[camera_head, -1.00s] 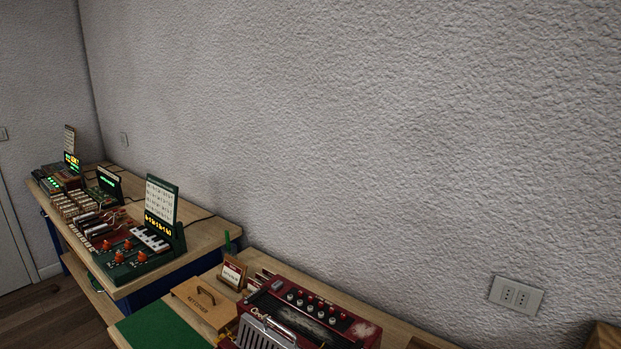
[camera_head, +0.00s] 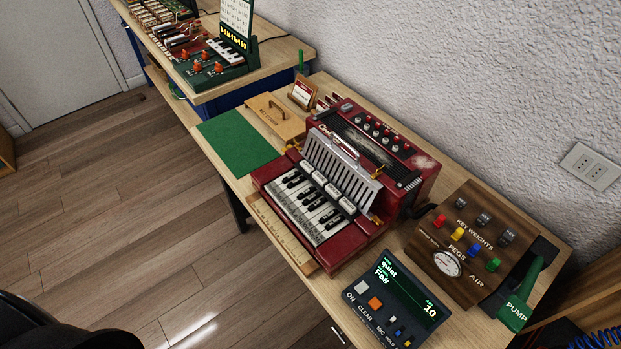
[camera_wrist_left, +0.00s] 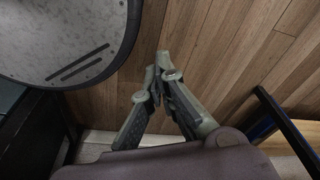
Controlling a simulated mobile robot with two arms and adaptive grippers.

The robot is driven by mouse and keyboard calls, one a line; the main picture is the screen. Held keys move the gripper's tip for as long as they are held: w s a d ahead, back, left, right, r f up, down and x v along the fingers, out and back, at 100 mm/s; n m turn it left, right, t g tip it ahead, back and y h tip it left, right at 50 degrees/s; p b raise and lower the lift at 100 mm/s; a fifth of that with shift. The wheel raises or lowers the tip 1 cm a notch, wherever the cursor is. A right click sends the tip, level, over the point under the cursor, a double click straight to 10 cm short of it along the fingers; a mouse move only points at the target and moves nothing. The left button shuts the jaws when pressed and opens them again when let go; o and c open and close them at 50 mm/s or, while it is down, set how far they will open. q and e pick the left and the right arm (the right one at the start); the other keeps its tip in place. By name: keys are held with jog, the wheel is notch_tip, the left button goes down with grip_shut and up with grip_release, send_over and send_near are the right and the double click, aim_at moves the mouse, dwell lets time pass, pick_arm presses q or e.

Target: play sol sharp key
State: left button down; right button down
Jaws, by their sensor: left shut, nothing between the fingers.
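A red accordion-like instrument (camera_head: 408,165) with a small piano keyboard (camera_head: 308,205) of white and black keys sits on the wooden table in the head view. Its keys face the near left side. Which key is sol sharp cannot be read at this size. My left gripper (camera_wrist_left: 160,62) shows only in the left wrist view, shut and empty, above the wooden floor and away from the keyboard. My right gripper is in neither current view.
A dark tuner box (camera_head: 393,300) with a lit green screen and a wooden key-weights panel (camera_head: 475,240) with a green pump lever (camera_head: 520,300) stand right of the instrument. A green mat (camera_head: 238,145) and wooden box (camera_head: 276,115) lie left. Another bench (camera_head: 280,60) stands behind.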

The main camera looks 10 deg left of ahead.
pick_arm(q)
jog(key=w+d+r+t+p, duration=0.1)
jog(key=w+d+r+t, duration=0.1)
jog(key=w+r, duration=1.25)
jog(key=w+d+r+m+t+h, duration=0.1)
jog(key=w+r, duration=0.4)
jog(key=r, duration=0.2)
jog(key=w+d+r+m+t+h+p, duration=0.1)
jog(key=w+d+r, duration=0.1)
jog(key=w+r, duration=0.4)
jog(key=w+d+r+m+h, duration=0.1)
jog(key=w+d+r, duration=0.1)
jog(key=w+r, duration=0.3)
notch_tip(320, 180, up, 4)
jog(key=shift+w+r+t, duration=0.15)
jog(key=shift+t, duration=0.25)
jog(key=w+a+r+m+h, duration=0.1)
jog(key=w+r, duration=0.2)
jog(key=r, duration=0.3)
jog(key=w+a+r+m+h, duration=0.1)
jog(key=w+r, duration=0.2)
jog(key=r, duration=0.4)
jog(key=shift+h+p, duration=0.3)
jog(key=shift+p, duration=0.15)
jog(key=shift+r, duration=0.1)
